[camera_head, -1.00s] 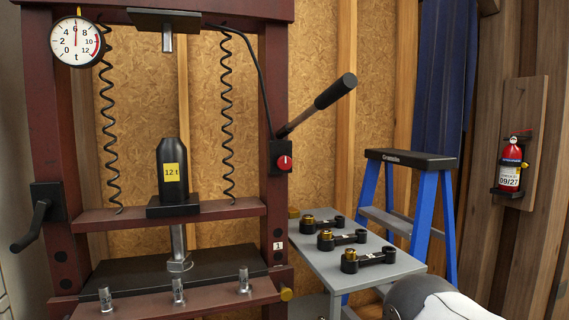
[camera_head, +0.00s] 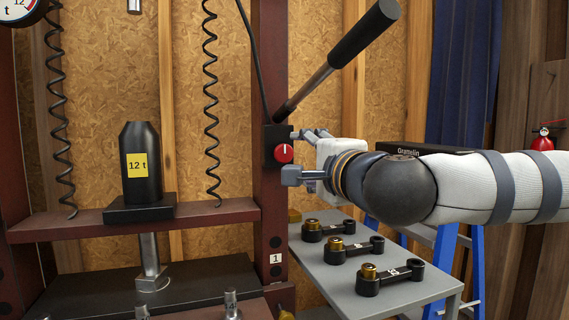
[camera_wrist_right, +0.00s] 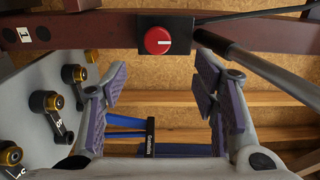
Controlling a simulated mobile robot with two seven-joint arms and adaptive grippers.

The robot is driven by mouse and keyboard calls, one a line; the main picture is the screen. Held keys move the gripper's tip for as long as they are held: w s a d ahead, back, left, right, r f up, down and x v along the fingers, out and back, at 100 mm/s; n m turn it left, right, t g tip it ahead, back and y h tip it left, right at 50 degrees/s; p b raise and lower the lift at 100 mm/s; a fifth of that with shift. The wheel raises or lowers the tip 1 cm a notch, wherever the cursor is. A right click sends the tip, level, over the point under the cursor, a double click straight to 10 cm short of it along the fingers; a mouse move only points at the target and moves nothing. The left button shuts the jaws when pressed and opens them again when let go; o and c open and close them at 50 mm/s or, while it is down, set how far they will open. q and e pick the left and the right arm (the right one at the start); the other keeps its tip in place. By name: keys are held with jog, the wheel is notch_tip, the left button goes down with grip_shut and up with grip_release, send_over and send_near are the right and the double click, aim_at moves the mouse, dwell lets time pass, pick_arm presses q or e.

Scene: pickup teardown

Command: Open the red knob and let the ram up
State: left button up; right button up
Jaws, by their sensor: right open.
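The red knob (camera_head: 284,153) sits on a black valve block (camera_head: 270,140) on the press's right upright. In the right wrist view the knob (camera_wrist_right: 158,40) shows a white line lying roughly level. My right gripper (camera_head: 295,156) is open, with its fingertips close to the block, above and below the knob. In the right wrist view the open fingers (camera_wrist_right: 160,78) have the knob between and beyond them; no contact shows. The ram (camera_head: 149,257) is a bright rod under the black 12 t jack (camera_head: 142,190), reaching down to the dark press bed. My left gripper is out of view.
The pump lever (camera_head: 335,70) slants up right from the block, above my gripper. A grey table (camera_head: 400,298) with several black arms with brass ends stands below my forearm. A blue stepladder (camera_head: 447,270) stands behind. The gauge (camera_head: 18,10) is cut off.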

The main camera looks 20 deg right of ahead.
aim_at(285, 153)
jog(key=w, duration=1)
jog(key=shift+w+a+f, duration=0.15)
jog(key=shift+w+a, duration=0.1)
jog(key=c, duration=1.2)
